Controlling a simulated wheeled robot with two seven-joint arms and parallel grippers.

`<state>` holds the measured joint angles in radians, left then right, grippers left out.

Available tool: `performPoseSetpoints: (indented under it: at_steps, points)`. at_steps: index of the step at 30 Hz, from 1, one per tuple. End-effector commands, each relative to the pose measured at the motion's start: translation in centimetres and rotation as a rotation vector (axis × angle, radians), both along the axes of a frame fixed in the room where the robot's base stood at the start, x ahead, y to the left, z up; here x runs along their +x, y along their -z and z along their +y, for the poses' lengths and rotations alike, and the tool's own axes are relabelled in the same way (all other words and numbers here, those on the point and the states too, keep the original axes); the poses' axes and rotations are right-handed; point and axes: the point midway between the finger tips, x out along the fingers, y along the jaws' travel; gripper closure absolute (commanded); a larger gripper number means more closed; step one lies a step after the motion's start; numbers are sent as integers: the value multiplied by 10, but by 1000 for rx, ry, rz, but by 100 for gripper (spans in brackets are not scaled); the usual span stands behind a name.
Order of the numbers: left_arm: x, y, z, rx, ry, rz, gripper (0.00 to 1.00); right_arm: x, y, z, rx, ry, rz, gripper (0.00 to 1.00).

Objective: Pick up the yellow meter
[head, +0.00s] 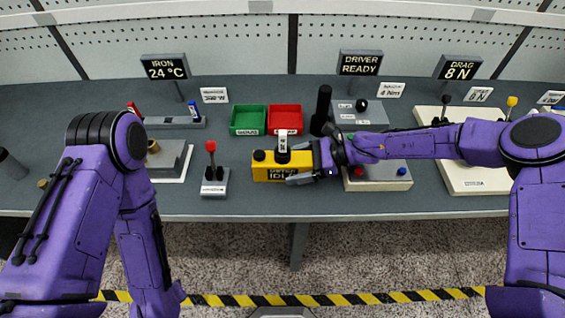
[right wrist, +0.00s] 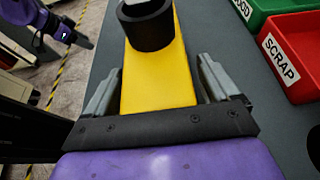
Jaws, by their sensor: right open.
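The yellow meter (head: 272,174) lies on the grey bench just in front of the green and red bins. It has a dark display on its front and black round parts on top. My right gripper (head: 298,167) comes in from the right, open, with its fingers around the meter's right end. In the right wrist view, the yellow body (right wrist: 155,75) runs between the two grey fingers, with a gap visible at the right finger. A black collar stands on it further along. My left arm hangs at the left; its end shows small in the right wrist view, jaws unclear.
A green bin (head: 248,133) and a red scrap bin (head: 285,107) stand behind the meter. A red-knobbed lever unit (head: 214,185) stands to its left. A beige box with buttons (head: 378,185) lies under my right forearm. The bench's front edge is close to the meter.

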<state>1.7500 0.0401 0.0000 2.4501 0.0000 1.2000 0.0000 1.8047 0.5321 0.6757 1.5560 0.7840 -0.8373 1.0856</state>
Motion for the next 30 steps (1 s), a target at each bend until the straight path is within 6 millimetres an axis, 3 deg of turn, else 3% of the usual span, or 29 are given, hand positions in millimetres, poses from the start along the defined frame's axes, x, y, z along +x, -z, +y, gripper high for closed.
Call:
performPoseSetpoints:
  at_steps: [5, 6, 11, 12, 22, 30]
  points:
    - [0, 0, 0, 0, 0, 0, 55, 0, 0, 1, 0, 1, -1, 12]
    - [0, 0, 0, 0, 0, 0, 55, 0, 0, 1, 0, 1, 0, 18]
    - [0, 0, 0, 0, 0, 0, 55, 0, 0, 0, 0, 1, 0, 70]
    - [0, 0, 0, 0, 0, 0, 55, 0, 0, 0, 0, 1, 0, 76]
    - [0, 3, 0, 0, 0, 0, 55, 1, -3, 1, 2, 0, -2, 76]
    - [0, 17, 0, 0, 0, 0, 55, 1, -27, 1, 2, -1, -5, 76]
